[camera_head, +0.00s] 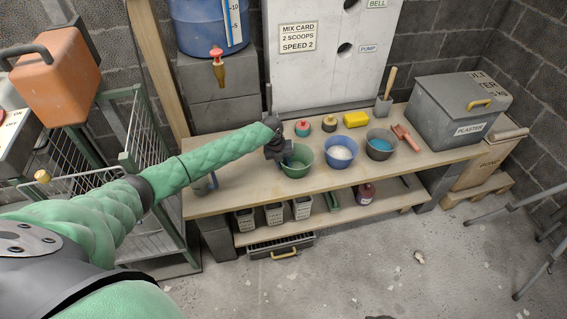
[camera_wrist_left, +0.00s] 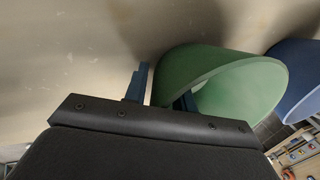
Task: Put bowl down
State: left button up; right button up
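The green bowl (camera_head: 298,170) stands upright, apparently resting on the wooden bench (camera_head: 235,190), left of the blue bowl (camera_head: 340,152). My left gripper (camera_head: 285,158) points down at the green bowl's left rim. In the left wrist view, its fingers (camera_wrist_left: 163,92) are apart, one outside the green bowl (camera_wrist_left: 225,85) and one inside, with the wall between them. A gap shows between the outer finger and the wall, so it is open around the rim. Exact contact under the bowl is hidden. My right gripper is in neither view.
A grey bowl (camera_head: 380,145) with blue contents and a red scoop (camera_head: 405,138) are further right. A grey plaster bin (camera_head: 455,110) fills the right end. The bench's front left is mostly clear.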

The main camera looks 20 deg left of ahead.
pick_arm(q)
jog(key=shift+r, duration=0.1)
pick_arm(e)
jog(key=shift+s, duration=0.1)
